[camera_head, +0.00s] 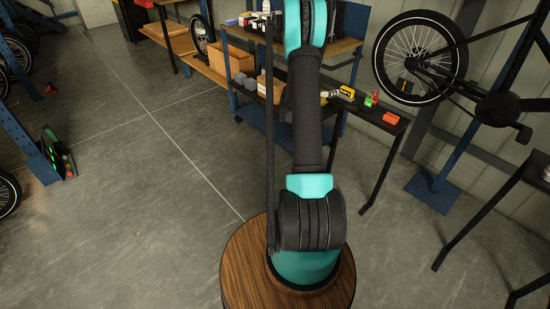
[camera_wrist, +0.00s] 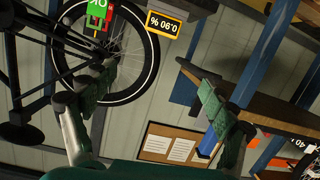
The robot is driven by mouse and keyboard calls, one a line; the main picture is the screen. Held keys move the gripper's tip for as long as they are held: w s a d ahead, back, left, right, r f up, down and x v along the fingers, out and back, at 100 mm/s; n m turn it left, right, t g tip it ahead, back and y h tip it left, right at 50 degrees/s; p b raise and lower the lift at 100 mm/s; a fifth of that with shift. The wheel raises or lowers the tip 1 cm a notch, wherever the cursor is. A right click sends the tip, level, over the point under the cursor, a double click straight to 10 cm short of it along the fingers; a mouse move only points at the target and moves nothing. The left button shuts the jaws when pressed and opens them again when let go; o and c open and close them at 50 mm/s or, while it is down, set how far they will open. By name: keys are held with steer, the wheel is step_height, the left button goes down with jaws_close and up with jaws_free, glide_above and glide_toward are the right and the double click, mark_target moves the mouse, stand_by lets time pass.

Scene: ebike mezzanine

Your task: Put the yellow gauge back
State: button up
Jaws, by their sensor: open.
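The yellow gauge (camera_head: 347,91) is a small yellow-framed block on the narrow dark table at the back right, beside my arm in the head view. In the wrist view, which is turned upside down, the yellow gauge (camera_wrist: 163,22) shows a dark display with a percent reading at the top edge. My gripper (camera_wrist: 150,70) is open, with its two green ribbed fingers wide apart and nothing between them. The gauge appears apart from both fingers.
A green gauge (camera_head: 371,99) and an orange-red block (camera_head: 391,117) stand to the right of the yellow gauge on the narrow table (camera_head: 399,128). A bike with a large wheel (camera_head: 420,57) hangs at right. Shelving with boxes (camera_head: 239,58) stands behind.

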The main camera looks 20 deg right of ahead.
steer(key=s+a+r+n+y, duration=0.1)
steer(key=s+a+r+y, duration=0.1)
steer(key=s+a, duration=0.25)
steer(key=s+a+r+n+y, duration=0.1)
steer(key=s+a+r, duration=0.2)
steer(key=a, duration=0.3)
steer(key=s+a+f+n+g+y, duration=0.1)
steer(key=s+a+f+n+y, duration=0.3)
steer(key=s+a, duration=2.6)
steer(key=s+n+y, duration=0.2)
steer(key=n+y, duration=0.4)
steer(key=y, duration=0.1)
steer(key=shift+a+g, duration=0.2)
steer(key=shift+g, duration=0.2)
steer(key=shift+d+f, duration=0.1)
